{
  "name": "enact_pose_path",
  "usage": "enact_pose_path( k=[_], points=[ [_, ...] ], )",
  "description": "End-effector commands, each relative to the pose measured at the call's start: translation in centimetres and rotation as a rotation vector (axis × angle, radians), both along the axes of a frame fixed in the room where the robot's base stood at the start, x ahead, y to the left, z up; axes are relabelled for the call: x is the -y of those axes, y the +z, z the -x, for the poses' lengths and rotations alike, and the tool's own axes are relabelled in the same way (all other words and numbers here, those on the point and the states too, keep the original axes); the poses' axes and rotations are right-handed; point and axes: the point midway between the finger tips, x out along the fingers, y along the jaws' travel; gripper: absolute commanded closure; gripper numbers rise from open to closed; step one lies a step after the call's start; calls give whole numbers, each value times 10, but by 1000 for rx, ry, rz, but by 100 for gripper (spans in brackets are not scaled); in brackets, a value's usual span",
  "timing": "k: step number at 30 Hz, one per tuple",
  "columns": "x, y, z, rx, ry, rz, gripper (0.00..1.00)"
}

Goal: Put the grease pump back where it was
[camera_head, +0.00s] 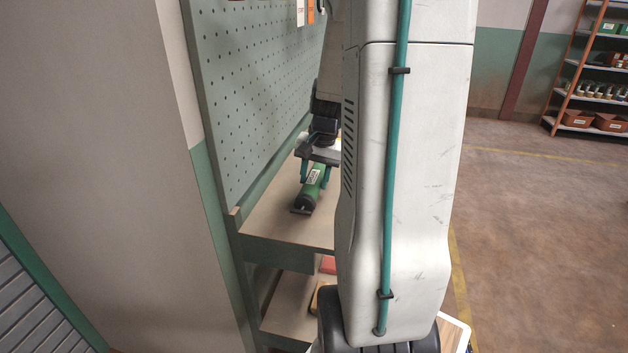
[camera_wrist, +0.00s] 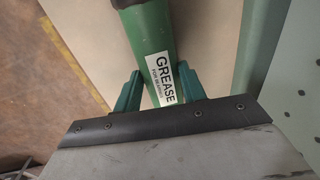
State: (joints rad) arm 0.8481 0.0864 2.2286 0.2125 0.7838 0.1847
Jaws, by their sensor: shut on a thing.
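The grease pump (camera_head: 313,185) is a green cylinder with a black end and a white label. It is over the bench top (camera_head: 270,220) near the pegboard, its black end towards the camera. In the wrist view the pump (camera_wrist: 150,38) shows its label reading GREASE. My gripper (camera_wrist: 160,88) has its two teal fingers on either side of the pump's body, shut on it. In the head view my gripper (camera_head: 314,172) is partly hidden behind my arm. I cannot tell whether the pump touches the bench top.
A grey-green perforated pegboard (camera_head: 250,90) rises along the back of the bench. A lower shelf (camera_head: 290,305) holds a red item (camera_head: 328,265) and a yellow one. An orange rack (camera_head: 590,75) with bins stands far right. Open floor (camera_head: 545,230) lies to the right.

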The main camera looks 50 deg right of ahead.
Motion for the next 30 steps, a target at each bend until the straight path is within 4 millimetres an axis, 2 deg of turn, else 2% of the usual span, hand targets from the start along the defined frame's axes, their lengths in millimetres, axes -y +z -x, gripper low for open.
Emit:
enact_pose_path(
  k=[3,8,9,11,22,26,30],
  points=[
    [-1,-11,-1,0,2,0,100],
    [-1,-11,-1,1,3,1,100],
    [-2,-11,-1,-1,3,0,51],
    [-2,-11,-1,-1,3,0,37],
    [-1,-4,0,1,3,1,37],
    [1,15,2,3,1,3,37],
    [3,45,7,3,1,4,37]
  ],
)
